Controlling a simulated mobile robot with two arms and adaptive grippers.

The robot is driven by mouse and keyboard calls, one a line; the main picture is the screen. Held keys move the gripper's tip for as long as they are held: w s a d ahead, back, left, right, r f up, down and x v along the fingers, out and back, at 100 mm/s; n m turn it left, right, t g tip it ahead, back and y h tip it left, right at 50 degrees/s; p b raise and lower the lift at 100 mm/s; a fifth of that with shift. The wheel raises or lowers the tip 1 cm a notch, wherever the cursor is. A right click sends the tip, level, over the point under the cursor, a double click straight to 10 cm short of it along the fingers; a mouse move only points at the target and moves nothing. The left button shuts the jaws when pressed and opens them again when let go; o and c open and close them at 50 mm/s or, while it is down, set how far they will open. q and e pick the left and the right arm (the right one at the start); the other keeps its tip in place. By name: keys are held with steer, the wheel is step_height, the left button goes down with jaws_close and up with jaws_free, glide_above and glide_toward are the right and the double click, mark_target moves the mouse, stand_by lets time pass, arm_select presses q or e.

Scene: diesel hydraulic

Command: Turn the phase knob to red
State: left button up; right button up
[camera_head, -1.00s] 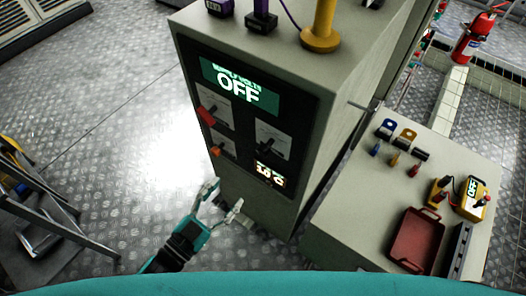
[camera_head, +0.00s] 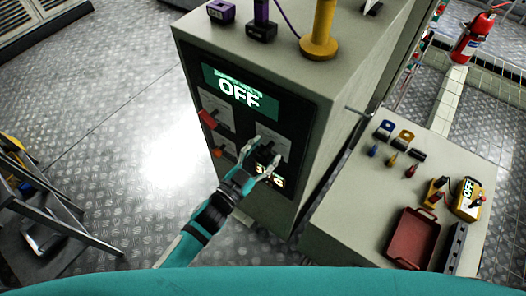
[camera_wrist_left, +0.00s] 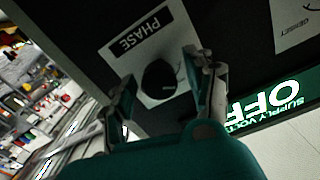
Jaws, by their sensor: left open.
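The phase knob (camera_wrist_left: 159,80) is a round black knob on a white plate (camera_wrist_left: 150,42) labelled PHASE in the left wrist view. My left gripper (camera_wrist_left: 165,92) is open, with one finger on each side of the knob; I cannot tell whether the fingers touch it. In the head view the left gripper (camera_head: 265,152) is at the lower right plate of the cabinet's black panel and partly covers the knob. No red mark on the phase plate is visible. The right gripper is out of view.
The display (camera_head: 240,90) on the grey cabinet (camera_head: 310,105) reads OFF. A red knob (camera_head: 207,118) and an orange knob (camera_head: 219,151) sit left on the panel. A table with a red tray (camera_head: 412,238) stands at right. A stepladder (camera_head: 60,220) is at left.

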arm_select(q)
jaws_close()
stand_by(0.3)
steer(key=m, duration=0.3)
steer(key=shift+m, duration=0.4)
steer(key=shift+m+b, duration=0.45)
steer(key=shift+m, duration=1.45)
jaws_free()
